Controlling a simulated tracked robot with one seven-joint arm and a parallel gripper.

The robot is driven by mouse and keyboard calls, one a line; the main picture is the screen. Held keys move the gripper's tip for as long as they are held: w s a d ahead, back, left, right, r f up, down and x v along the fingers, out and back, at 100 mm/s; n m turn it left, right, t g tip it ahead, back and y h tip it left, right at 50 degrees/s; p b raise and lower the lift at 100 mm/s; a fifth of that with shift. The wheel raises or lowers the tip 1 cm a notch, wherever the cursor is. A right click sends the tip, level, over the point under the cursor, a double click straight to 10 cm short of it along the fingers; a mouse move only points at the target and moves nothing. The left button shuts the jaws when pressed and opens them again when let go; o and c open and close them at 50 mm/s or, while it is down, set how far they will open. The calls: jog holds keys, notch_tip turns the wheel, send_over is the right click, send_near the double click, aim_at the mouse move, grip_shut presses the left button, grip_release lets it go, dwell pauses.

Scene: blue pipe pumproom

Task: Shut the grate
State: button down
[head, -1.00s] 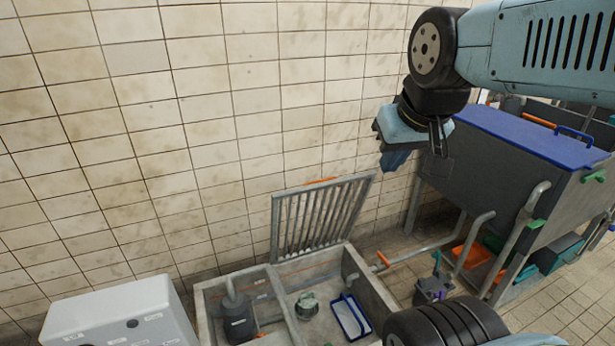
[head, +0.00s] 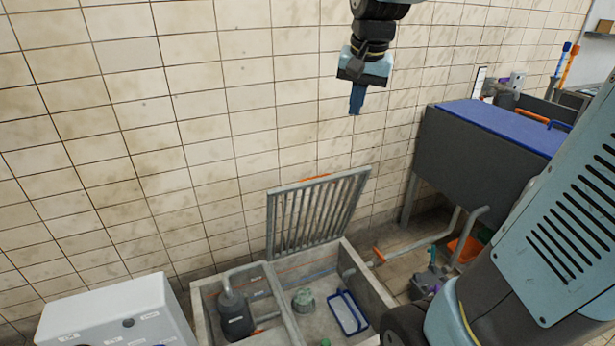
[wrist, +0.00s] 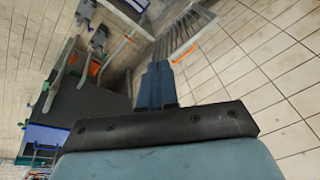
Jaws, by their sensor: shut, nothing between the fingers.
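The grate (head: 313,211) is a grey barred frame standing raised and tilted at the back of a concrete pit, close to the tiled wall. An orange piece shows at its top edge. The grate also appears in the wrist view (wrist: 182,38), beyond the fingertips. The pit (head: 376,287) below it is uncovered. My gripper (head: 356,108) hangs above and slightly right of the grate, apart from it, with its blue fingers pointing down. In the wrist view the fingers (wrist: 157,68) are together with nothing between them.
The pit holds a dark pump (head: 236,318), a green-grey fitting (head: 303,300) and a blue-rimmed tray (head: 348,312). A grey box (head: 115,315) stands left of the pit. A dark tank with a blue lid (head: 500,126) stands to the right. Air above the grate is free.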

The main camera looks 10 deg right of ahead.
jog(key=w+f+m+g, duration=0.1)
jog(key=w+f+m, duration=0.2)
jog(key=w, duration=0.8)
jog(key=m+g, duration=0.5)
jog(key=m, duration=0.3)
send_over(312, 178)
jog(key=a, duration=0.1)
notch_tip(312, 178, down, 28)
jog(key=r, duration=0.1)
jog(key=shift+h, duration=0.4)
jog(key=x, duration=1)
jog(key=shift+w, duration=0.3)
